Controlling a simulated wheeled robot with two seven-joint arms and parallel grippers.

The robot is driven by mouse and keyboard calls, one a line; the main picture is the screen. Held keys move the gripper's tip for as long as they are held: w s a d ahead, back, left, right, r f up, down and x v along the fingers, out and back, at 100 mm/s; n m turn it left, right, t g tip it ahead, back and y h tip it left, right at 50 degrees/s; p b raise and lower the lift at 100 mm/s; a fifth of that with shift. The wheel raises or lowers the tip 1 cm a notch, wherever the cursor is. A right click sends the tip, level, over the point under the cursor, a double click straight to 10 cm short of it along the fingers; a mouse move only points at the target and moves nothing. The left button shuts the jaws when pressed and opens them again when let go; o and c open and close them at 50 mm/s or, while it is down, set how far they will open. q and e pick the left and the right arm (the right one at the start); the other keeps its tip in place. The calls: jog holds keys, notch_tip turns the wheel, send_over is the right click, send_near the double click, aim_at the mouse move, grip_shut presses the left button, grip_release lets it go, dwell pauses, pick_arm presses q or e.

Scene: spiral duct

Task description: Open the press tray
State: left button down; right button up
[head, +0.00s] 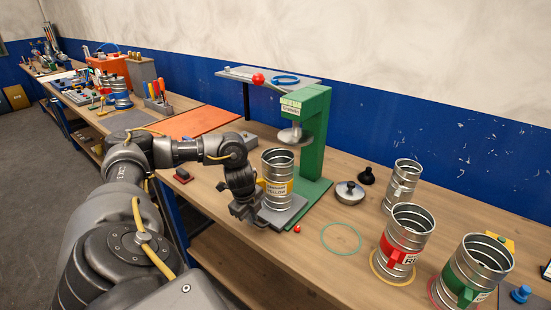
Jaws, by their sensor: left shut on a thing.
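A ribbed metal duct with a yellow label (279,165) stands upright on the tray. My left gripper (249,213) is shut at the tray's front left edge, beside the duct; its fingertips and the exact hold are partly hidden. My right gripper is out of view.
Red-banded (407,232) and green-banded (474,268) ducts stand at the right, with a plain duct (401,187) behind. An orange mat (200,121) lies at the left.

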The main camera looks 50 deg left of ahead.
pick_arm(q)
jog(key=shift+s+d, duration=0.2)
jog(key=shift+s, duration=0.75)
jog(key=shift+s+d, duration=0.1)
jog(key=shift+s, duration=0.3)
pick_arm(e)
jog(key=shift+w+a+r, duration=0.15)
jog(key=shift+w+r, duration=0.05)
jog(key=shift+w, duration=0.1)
pick_arm(q)
jog(key=shift+w, duration=0.1)
jog(key=c, duration=1.5)
grip_release()
jog(key=shift+w, duration=0.1)
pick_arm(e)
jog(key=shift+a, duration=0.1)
